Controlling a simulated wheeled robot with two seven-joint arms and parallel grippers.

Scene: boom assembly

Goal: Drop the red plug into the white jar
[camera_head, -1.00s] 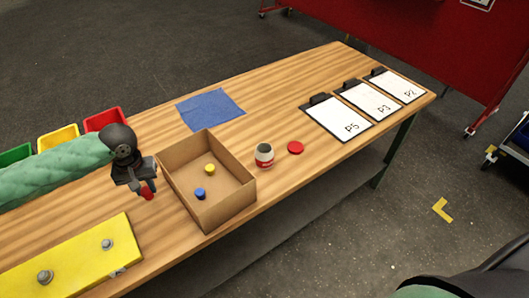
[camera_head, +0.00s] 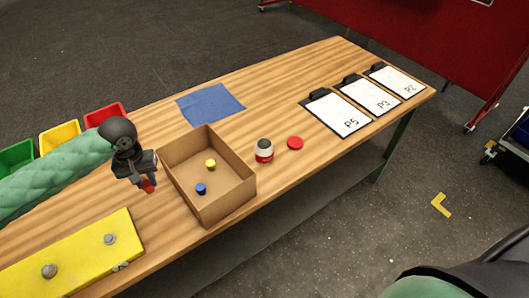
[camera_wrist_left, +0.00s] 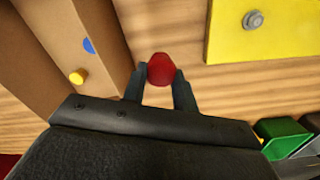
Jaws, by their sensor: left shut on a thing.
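My left gripper (camera_head: 146,184) is shut on the red plug (camera_head: 149,187) and holds it just left of the cardboard box, above the table. In the left wrist view the red plug (camera_wrist_left: 161,69) sits between the two fingertips (camera_wrist_left: 159,78). The white jar (camera_head: 264,151), with a red band and a dark top opening, stands upright on the table to the right of the box. A red lid (camera_head: 295,143) lies flat beside it on the right. My right gripper is not in view.
The cardboard box (camera_head: 234,208) holds a yellow plug (camera_head: 210,164) and a blue plug (camera_head: 201,188); its walls stand between my left gripper and the jar. A yellow board (camera_head: 75,258) lies at the front left. A blue cloth (camera_head: 210,106) and clipboards (camera_head: 338,114) lie further back.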

